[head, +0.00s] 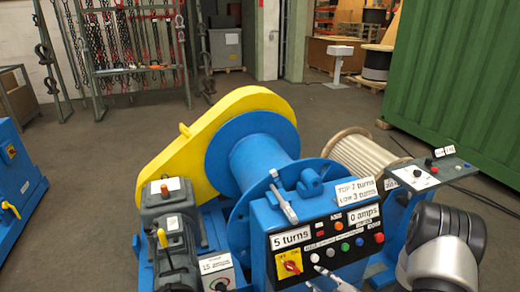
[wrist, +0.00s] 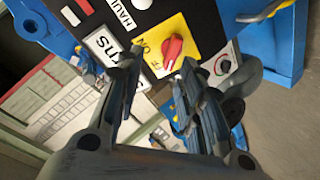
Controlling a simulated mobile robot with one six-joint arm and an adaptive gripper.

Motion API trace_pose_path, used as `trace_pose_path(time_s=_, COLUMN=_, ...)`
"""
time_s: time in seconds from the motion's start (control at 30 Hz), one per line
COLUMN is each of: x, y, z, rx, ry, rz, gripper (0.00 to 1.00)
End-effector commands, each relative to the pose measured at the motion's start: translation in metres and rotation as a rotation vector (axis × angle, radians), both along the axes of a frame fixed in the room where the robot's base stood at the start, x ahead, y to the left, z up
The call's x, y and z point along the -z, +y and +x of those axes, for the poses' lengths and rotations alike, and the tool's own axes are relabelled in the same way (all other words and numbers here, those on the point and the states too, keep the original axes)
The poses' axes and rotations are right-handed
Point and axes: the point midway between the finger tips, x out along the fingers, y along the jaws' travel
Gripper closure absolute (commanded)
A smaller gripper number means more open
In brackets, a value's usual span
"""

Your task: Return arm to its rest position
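My gripper (wrist: 160,68) shows in the wrist view with its two dark fingers spread apart and nothing between them. Beyond the fingertips is the control panel face with a red rotary switch (wrist: 172,47) on a yellow plate. The fingers look apart from the switch, but the exact distance cannot be told. In the head view, my grey and black arm link (head: 443,255) is at the lower right, in front of the blue control box (head: 262,222). The same red switch (head: 291,265) shows low on that panel.
A blue winch drum (head: 262,160) with a yellow guard (head: 215,115) stands behind the panel. A grey motor (head: 168,205) is at left, a small button console (head: 430,172) at right. A green container (head: 460,90) stands behind. Floor at left (head: 90,180) is clear.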

Motion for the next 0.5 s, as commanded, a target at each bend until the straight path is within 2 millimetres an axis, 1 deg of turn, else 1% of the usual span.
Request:
trace_pose_path(time_s=0.03, x=-0.02, y=-0.006, z=0.012, rx=0.016, ry=0.024, rz=-0.04, gripper=0.65)
trace_pose_path(time_s=0.1, x=-0.042, y=-0.016, z=0.023, rx=0.062, ry=0.082, rz=-0.085, gripper=0.65)
trace_pose_path(time_s=0.17, x=-0.063, y=-0.023, z=0.029, rx=0.112, ry=0.129, rz=-0.117, gripper=0.65)
trace_pose_path(time_s=0.27, x=-0.101, y=-0.034, z=0.032, rx=0.208, ry=0.202, rz=-0.15, gripper=0.65)
trace_pose_path(time_s=0.3, x=-0.117, y=-0.037, z=0.03, rx=0.249, ry=0.229, rz=-0.158, gripper=0.65)
trace_pose_path(time_s=0.37, x=-0.141, y=-0.041, z=0.026, rx=0.315, ry=0.265, rz=-0.161, gripper=0.65)
trace_pose_path(time_s=0.4, x=-0.157, y=-0.042, z=0.02, rx=0.36, ry=0.289, rz=-0.159, gripper=0.65)
trace_pose_path(time_s=0.47, x=-0.181, y=-0.043, z=0.011, rx=0.428, ry=0.322, rz=-0.149, gripper=0.65)
trace_pose_path(time_s=0.5, x=-0.197, y=-0.042, z=0.002, rx=0.474, ry=0.344, rz=-0.137, gripper=0.65)
